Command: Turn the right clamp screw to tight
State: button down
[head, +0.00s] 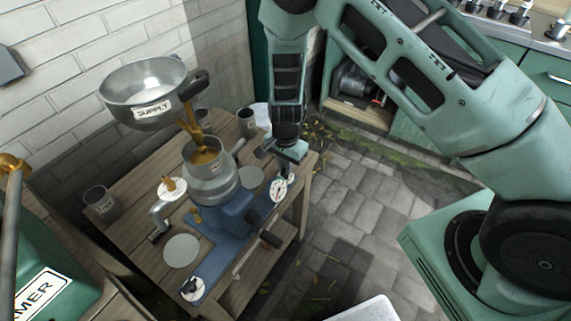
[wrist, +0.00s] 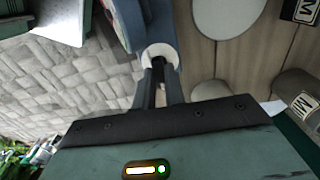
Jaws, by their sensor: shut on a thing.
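The right clamp screw stands at the far right end of the blue base (head: 227,228), at its white round dial (head: 279,188) with dark marks. In the head view my gripper (head: 284,168) reaches down onto it from above. In the wrist view my gripper's two dark fingers (wrist: 160,82) are close together over the white dial (wrist: 159,54), at the end of the blue base (wrist: 131,22). They are shut on the screw's handle, which they mostly hide. I cannot read how far the screw is turned. The left clamp screw (head: 190,286), with a dark knob on a white dial, stands at the near end.
A metal bowl machine (head: 213,187) stands on the blue base. A pan labelled SUPPLY (head: 148,112) hangs above, with golden material falling from it. Several cups and pale discs are on the wooden bench (head: 135,190). Paved floor (head: 345,180) lies open to the right.

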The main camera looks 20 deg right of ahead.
jog(key=shift+w, duration=0.1)
jog(key=c, duration=1.5)
grip_release()
jog(key=shift+o, duration=0.2)
jog(key=shift+r, duration=0.1)
notch_tip(320, 180, up, 17)
jog(key=shift+r+p, duration=0.15)
jog(key=shift+p, duration=0.3)
